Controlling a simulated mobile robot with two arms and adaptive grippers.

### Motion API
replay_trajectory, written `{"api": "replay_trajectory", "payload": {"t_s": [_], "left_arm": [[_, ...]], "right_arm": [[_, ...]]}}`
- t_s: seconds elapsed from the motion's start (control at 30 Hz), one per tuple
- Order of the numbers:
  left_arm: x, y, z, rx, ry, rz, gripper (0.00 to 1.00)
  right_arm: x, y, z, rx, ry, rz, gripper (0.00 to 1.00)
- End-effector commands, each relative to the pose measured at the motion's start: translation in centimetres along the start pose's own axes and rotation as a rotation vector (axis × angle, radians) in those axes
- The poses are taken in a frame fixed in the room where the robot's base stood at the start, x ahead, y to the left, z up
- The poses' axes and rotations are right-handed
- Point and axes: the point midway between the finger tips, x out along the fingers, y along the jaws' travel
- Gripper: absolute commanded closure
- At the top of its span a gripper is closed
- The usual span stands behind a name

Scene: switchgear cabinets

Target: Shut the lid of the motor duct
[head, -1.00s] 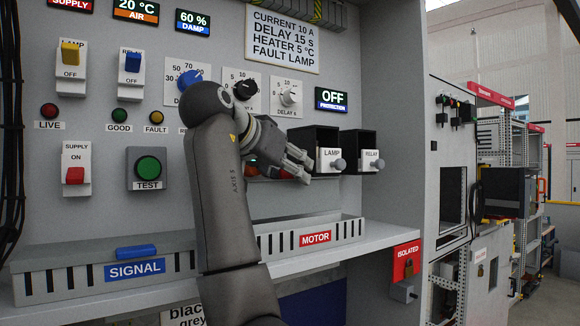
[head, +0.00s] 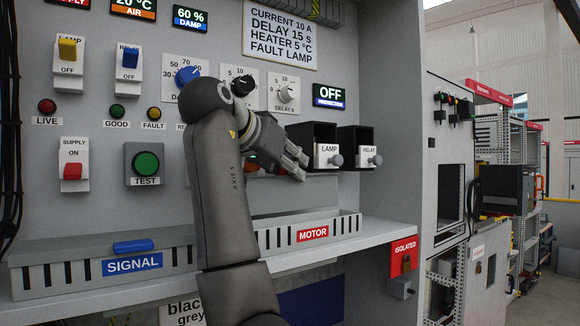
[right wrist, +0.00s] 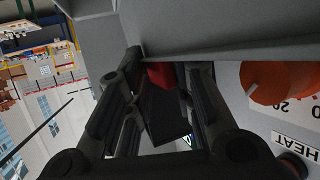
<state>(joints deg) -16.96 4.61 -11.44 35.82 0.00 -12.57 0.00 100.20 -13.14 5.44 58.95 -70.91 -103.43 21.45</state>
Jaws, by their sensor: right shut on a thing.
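The motor duct (head: 270,238), with a red MOTOR label, is on the shelf right of centre in the head view, its top open. In the right wrist view a broad grey surface, apparently the lid (right wrist: 230,32), spans the top. In the right wrist view the gripper (right wrist: 170,105) is shut on a red piece (right wrist: 160,75), apparently the lid's handle, partly hidden by the fingers. My left gripper is out of view.
The signal duct (head: 75,275) is at the left, covered, with a blue handle (head: 135,247). An orange knob (right wrist: 280,82) is near the fingers in the wrist view.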

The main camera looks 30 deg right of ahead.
Motion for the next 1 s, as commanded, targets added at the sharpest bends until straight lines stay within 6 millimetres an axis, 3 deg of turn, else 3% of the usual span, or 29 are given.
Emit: {"api": "replay_trajectory", "payload": {"t_s": [0.6,1.0], "left_arm": [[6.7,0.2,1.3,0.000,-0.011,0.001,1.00],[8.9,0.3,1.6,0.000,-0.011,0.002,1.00]], "right_arm": [[-1.4,3.3,1.0,0.341,0.162,-0.155,1.00],[-1.9,4.7,1.4,0.494,0.231,-0.219,1.00]]}}
